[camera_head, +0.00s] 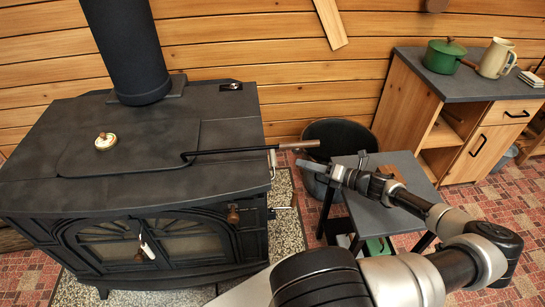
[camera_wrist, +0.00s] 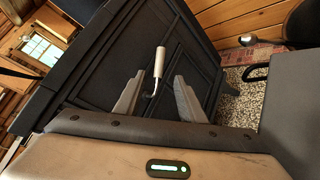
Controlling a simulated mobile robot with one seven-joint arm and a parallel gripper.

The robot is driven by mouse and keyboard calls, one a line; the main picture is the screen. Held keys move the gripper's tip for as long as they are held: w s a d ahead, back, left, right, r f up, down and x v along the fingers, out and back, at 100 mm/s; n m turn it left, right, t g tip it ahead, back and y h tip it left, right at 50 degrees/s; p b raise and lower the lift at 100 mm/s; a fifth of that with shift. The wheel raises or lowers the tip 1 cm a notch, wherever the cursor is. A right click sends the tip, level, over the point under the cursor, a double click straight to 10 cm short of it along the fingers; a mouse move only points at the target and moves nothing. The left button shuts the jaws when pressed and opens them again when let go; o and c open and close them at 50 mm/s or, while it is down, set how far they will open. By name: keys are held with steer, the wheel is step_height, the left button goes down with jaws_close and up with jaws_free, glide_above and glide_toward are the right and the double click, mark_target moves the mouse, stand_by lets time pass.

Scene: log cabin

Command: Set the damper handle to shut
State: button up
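The damper handle shows in the wrist view as a pale grip (camera_wrist: 159,62) on a bent metal crank (camera_wrist: 150,92), set on the dark side panel of the stove. The grip points up in that picture. In the head view a pale upright piece (camera_head: 272,160) at the stove's right edge looks like the same handle. My gripper (camera_wrist: 158,98) is open, with one finger on either side of the handle's line in the wrist view. It appears empty and apart from the handle. In the head view my gripper (camera_head: 304,166) is right of the stove, pointing at its side.
The black stove (camera_head: 225,135) fills the left. A rod with a brown grip (camera_head: 298,144) lies across its top and overhangs the right edge. A black bucket (camera_head: 338,132) and a small grey table (camera_head: 378,215) stand close to my arm. A cabinet (camera_head: 470,88) is farther right.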

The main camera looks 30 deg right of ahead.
mark_target(273, 156)
steer(key=b+x, duration=0.3)
steer(key=x, duration=1.2)
steer(key=shift+w+a+f, duration=0.1)
jaws_close()
